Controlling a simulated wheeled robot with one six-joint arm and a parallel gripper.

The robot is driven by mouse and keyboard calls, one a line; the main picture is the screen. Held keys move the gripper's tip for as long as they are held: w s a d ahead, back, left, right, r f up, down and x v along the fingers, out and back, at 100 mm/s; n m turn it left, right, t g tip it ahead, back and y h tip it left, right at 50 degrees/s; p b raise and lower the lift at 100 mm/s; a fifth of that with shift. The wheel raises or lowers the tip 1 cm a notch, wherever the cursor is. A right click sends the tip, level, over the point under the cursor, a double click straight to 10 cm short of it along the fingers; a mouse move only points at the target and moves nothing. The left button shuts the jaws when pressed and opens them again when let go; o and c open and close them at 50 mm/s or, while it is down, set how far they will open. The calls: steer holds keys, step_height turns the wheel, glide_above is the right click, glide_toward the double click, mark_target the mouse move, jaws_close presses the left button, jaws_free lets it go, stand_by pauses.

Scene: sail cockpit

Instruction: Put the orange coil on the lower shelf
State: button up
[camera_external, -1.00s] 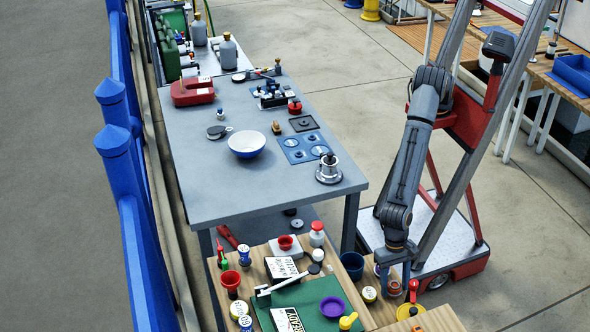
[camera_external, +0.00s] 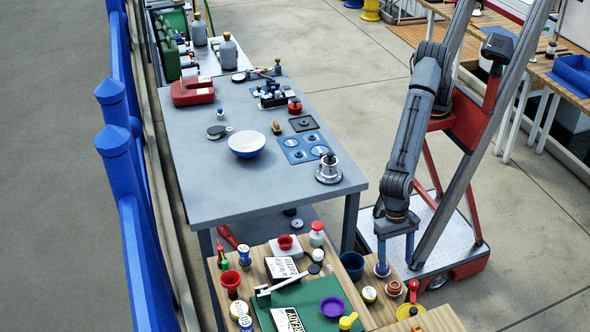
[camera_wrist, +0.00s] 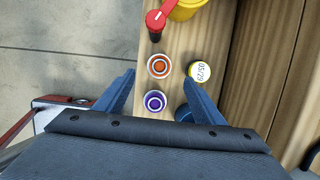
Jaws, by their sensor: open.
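The orange coil (camera_wrist: 158,66), a round piece with orange and white rings, sits on the wooden bench top in the wrist view. It also shows in the external view (camera_external: 393,288). A similar purple coil (camera_wrist: 154,101) stands just beside it, nearer my wrist. My gripper (camera_wrist: 160,92) points down, open and empty, its fingers spread either side of the purple coil in the picture. In the external view my gripper (camera_external: 388,262) hangs above the bench near both coils. A lower shelf (camera_external: 268,222) shows partly under the grey table, with small dark round items on it.
A yellow-lidded jar (camera_wrist: 199,71) stands right of the orange coil. A red-handled item (camera_wrist: 157,21) and a yellow container (camera_wrist: 186,9) stand beyond it. A dark blue cup (camera_external: 352,265) is left of my gripper. The grey table (camera_external: 230,190) has a clear front area.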

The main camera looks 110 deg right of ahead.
steer(key=shift+v, duration=1.1)
